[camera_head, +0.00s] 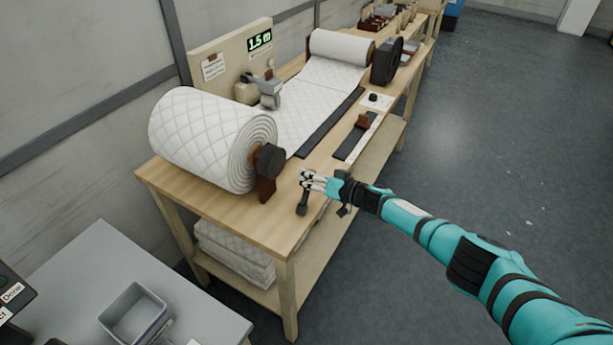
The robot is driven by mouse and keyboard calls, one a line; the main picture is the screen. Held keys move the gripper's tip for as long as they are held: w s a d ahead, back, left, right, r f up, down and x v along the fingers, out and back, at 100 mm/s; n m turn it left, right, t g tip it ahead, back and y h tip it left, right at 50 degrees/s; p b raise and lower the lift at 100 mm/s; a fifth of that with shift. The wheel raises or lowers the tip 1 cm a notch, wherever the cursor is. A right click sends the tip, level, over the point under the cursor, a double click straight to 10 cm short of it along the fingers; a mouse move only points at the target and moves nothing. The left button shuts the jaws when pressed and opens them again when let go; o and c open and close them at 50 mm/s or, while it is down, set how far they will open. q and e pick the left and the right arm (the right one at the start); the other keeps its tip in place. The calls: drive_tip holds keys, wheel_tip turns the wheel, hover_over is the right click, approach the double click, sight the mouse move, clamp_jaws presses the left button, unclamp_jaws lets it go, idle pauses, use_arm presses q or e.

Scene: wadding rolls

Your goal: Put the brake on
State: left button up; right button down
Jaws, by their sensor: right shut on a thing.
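A large roll of white quilted wadding (200,135) lies on its side at the near end of the wooden workbench. My left gripper is not in view.
Wadding runs from the near roll to a farther roll (342,47). A grey table with a bin (136,314) is at lower left.

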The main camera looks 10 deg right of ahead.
drive_tip(key=shift+d+f, duration=0.4)
drive_tip(key=shift+d, duration=0.1)
drive_tip(key=c, duration=1.7)
unclamp_jaws()
drive_tip(key=o, duration=0.6)
drive_tip(key=shift+s+d+r, duration=0.2)
drive_tip(key=shift+d, duration=0.15)
drive_tip(key=shift+w+a+r, duration=0.1)
drive_tip(key=shift+a, duration=0.25)
drive_tip(key=v, duration=1.2)
